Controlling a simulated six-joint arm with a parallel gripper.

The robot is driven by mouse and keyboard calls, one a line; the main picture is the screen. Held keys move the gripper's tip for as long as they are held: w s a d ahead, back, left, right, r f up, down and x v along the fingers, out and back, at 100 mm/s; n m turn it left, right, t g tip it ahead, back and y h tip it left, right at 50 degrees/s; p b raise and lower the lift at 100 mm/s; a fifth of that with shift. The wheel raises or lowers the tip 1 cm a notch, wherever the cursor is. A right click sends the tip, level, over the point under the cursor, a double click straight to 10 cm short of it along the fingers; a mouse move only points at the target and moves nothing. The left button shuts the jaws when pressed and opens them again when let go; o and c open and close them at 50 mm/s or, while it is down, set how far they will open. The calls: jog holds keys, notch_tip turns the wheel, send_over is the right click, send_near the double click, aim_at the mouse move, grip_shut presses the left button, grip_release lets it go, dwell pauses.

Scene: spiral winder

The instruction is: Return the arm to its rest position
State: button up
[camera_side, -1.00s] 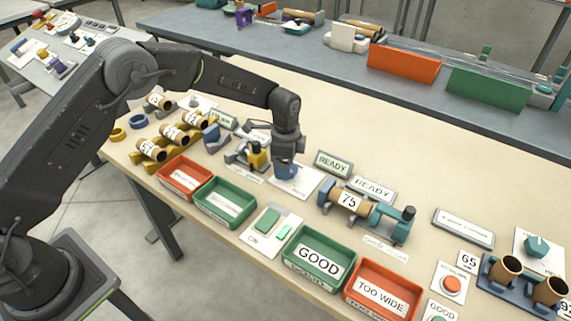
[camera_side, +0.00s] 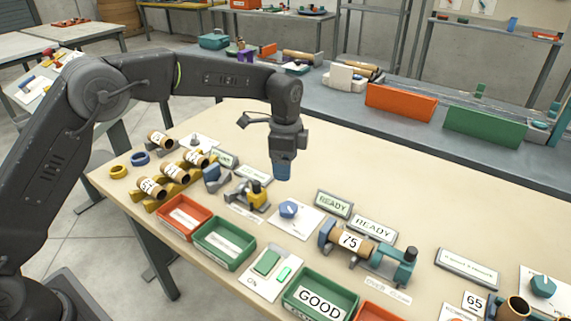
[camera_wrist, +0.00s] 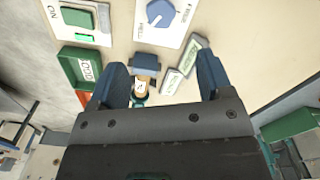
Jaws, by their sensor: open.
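My gripper (camera_side: 282,172) hangs pointing down above the bench, clear of everything on it. In the wrist view its two blue fingers (camera_wrist: 162,70) stand wide apart with nothing held between them. The blue knob (camera_side: 289,208) sits on its white card below my gripper, apart from it. The knob (camera_wrist: 160,13) also shows at the top of the wrist view. A cardboard tube labelled 75 (camera_side: 350,241) lies in the blue and teal holder to the right.
Two READY signs (camera_side: 334,204) stand behind the holder. Red (camera_side: 184,232) and green (camera_side: 224,263) bins and a GOOD bin (camera_side: 320,318) line the front edge. Tubes on yellow racks (camera_side: 175,175) stand at left. The bench behind my gripper is bare.

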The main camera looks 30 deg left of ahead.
jog(key=s+a+r+n+t, duration=0.1)
jog(key=s+a+r+n, duration=0.2)
jog(key=s+r, duration=0.4)
jog(key=s+a+r+n+t, duration=0.2)
jog(key=s+a+r+n, duration=0.1)
jog(key=s+r, duration=0.35)
jog(key=s+a+f+n+t, duration=0.1)
jog(key=s+a+n, duration=0.1)
jog(key=s, duration=0.7)
jog(key=s+a+n+t, duration=0.1)
jog(key=s+n, duration=0.4)
jog(key=s, duration=0.5)
jog(key=shift+s+a+f+t, duration=0.2)
jog(key=shift+a+f+t, duration=0.15)
jog(key=shift+a, duration=0.2)
